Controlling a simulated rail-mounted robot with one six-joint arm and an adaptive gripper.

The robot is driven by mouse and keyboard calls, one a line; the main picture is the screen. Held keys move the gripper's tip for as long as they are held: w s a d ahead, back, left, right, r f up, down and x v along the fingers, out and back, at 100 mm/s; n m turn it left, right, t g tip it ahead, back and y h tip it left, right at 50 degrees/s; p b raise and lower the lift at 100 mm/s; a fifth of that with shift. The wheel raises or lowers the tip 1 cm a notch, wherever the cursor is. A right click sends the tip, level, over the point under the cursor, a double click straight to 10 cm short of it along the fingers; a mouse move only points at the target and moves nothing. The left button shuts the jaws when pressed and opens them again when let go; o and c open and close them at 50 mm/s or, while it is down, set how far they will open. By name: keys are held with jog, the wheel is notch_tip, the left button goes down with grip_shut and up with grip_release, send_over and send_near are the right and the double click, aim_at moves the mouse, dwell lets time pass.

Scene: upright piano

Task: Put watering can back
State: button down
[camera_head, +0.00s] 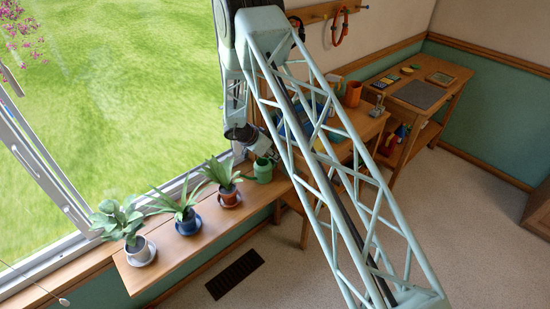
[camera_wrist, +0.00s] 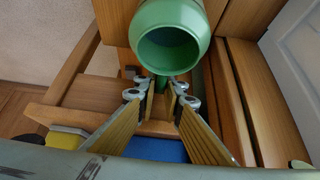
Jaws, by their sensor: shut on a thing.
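A green watering can (camera_head: 263,170) is at the right end of the window shelf, beyond the potted plants. In the wrist view its round open top (camera_wrist: 168,50) faces the camera, with a green part reaching down between my fingertips. My gripper (camera_wrist: 162,86) is shut on that part, which looks like its handle. In the head view my gripper (camera_head: 262,147) is just above and beside the can. I cannot tell whether the can's base touches the shelf.
A workbench (camera_head: 362,122) stands to the right, with another table (camera_head: 425,90) beyond. Hooks hang above.

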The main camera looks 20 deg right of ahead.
jog(key=c, duration=2.7)
grip_release()
jog(key=shift+f, duration=0.1)
jog(key=shift+c, duration=0.2)
jog(key=shift+a+r, duration=0.2)
jog(key=shift+r, duration=0.3)
jog(key=p+v, duration=0.3)
jog(key=v, duration=0.8)
jog(key=shift+s, duration=0.1)
jog(key=shift+a, duration=0.1)
